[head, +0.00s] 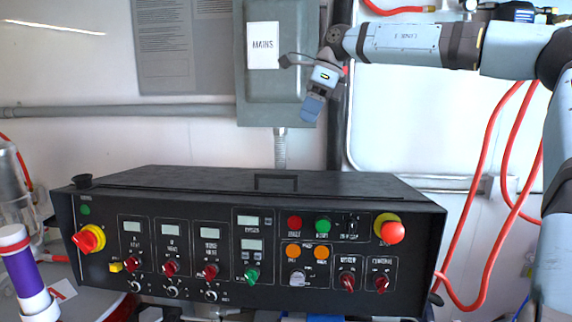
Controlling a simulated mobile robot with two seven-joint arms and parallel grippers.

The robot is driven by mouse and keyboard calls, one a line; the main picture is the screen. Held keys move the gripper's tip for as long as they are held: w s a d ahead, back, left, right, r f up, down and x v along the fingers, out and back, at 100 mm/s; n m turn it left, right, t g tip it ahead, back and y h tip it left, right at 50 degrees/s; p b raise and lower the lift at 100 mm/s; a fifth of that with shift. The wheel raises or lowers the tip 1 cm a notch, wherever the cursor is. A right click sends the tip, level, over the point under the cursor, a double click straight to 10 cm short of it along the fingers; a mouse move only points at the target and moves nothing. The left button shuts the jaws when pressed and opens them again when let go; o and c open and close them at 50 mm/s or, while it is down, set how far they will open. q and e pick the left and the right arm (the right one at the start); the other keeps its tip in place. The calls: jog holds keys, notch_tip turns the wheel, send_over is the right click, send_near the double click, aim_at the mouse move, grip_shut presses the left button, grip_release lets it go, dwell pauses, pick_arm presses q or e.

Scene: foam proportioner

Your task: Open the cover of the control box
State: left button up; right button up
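The control box (262,245) is a wide black console at the bottom centre, with knobs, buttons and small displays on its front. Its black top cover (215,181) lies flat and looks closed. A black handle (276,178) stands at the middle of the cover. My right gripper (312,108) hangs above and behind the console in the picture, in front of the grey box marked MAINS (276,100). It points down and is clear of the handle. Its fingers are seen too small and edge-on to tell whether they are open. My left gripper is not in view.
Red knobs (88,239) and (390,230) stick out at both ends of the console front. Red hoses (490,235) hang at the right. A purple and white cylinder (22,272) stands at the lower left. The space just above the cover is free.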

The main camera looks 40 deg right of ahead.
jog(key=p+x, duration=0.1)
jog(key=x, duration=1.2)
jog(key=shift+s+a+f, duration=0.1)
jog(key=shift+a, duration=0.1)
grip_shut()
